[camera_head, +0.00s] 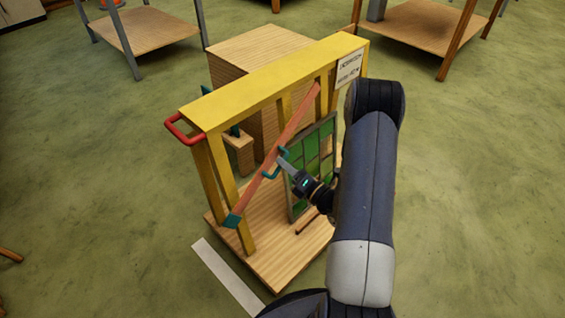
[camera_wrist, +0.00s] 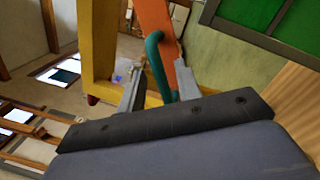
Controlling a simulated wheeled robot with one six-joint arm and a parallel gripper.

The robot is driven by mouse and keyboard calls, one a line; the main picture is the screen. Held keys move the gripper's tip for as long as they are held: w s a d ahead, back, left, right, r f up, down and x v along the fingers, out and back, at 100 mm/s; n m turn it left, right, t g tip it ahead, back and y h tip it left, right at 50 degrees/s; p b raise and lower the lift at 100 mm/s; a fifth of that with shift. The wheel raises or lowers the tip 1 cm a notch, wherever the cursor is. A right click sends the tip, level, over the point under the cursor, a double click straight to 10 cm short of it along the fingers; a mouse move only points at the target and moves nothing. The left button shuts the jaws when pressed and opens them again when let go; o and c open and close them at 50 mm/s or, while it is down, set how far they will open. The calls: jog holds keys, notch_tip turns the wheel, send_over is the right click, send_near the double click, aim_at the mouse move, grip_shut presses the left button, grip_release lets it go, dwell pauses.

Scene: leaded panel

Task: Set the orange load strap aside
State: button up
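The orange load strap (camera_head: 290,129) runs diagonally across the front of the yellow frame (camera_head: 265,80), from upper right to lower left. Its lower end is teal, and a teal handle (camera_head: 270,174) stands out near its middle. My gripper (camera_head: 283,157) is at this handle. In the wrist view, my gripper (camera_wrist: 160,70) is open, with the teal handle (camera_wrist: 154,52) between its two fingers and a gap beside it. The orange strap (camera_wrist: 187,82) shows just behind the right finger. A green leaded panel (camera_head: 314,160) stands behind the strap, partly hidden by my arm.
The frame stands on a wooden base (camera_head: 270,240) with a wooden block (camera_head: 257,48) behind it. A red handle (camera_head: 180,130) sticks out at the frame's left end. Wooden tables (camera_head: 145,30) stand farther back. The green floor around the base is mostly clear.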

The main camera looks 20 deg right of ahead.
aim_at(276, 156)
jog(key=r+v, duration=0.1)
jog(key=v, duration=0.7)
jog(key=shift+s+f, duration=0.3)
jog(key=shift+f, duration=0.2)
jog(key=shift+w, duration=0.15)
jog(key=x, duration=1)
jog(key=shift+w+a, duration=0.1)
jog(key=shift+w, duration=0.15)
